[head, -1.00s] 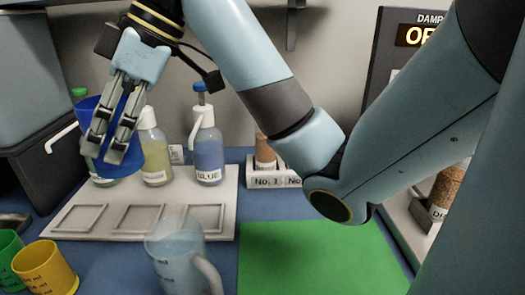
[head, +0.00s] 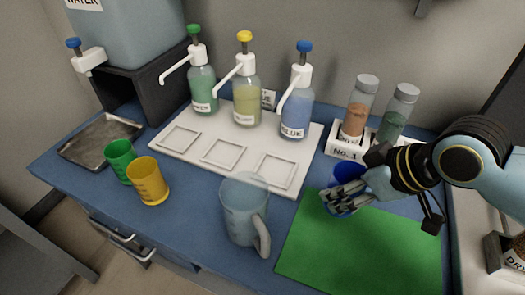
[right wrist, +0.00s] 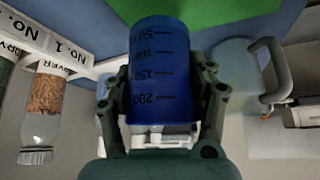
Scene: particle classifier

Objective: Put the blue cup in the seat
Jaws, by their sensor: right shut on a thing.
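The blue cup (head: 347,172) is held by my right gripper (head: 346,200), above the back-left edge of the green mat. In the right wrist view the cup (right wrist: 160,60), with printed volume marks, sits between the two fingers of the gripper (right wrist: 162,85). The white tray (head: 212,145) has three square seats in a row. The right seat (head: 276,170), in front of the bottle labelled BLUE (head: 297,105), is empty, and so are the other two. The cup is to the right of the tray, apart from it. My left gripper is not in view.
A clear pitcher (head: 243,215) stands left of the green mat (head: 350,250). The No. 1 rack (head: 345,152) holds jars behind my gripper.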

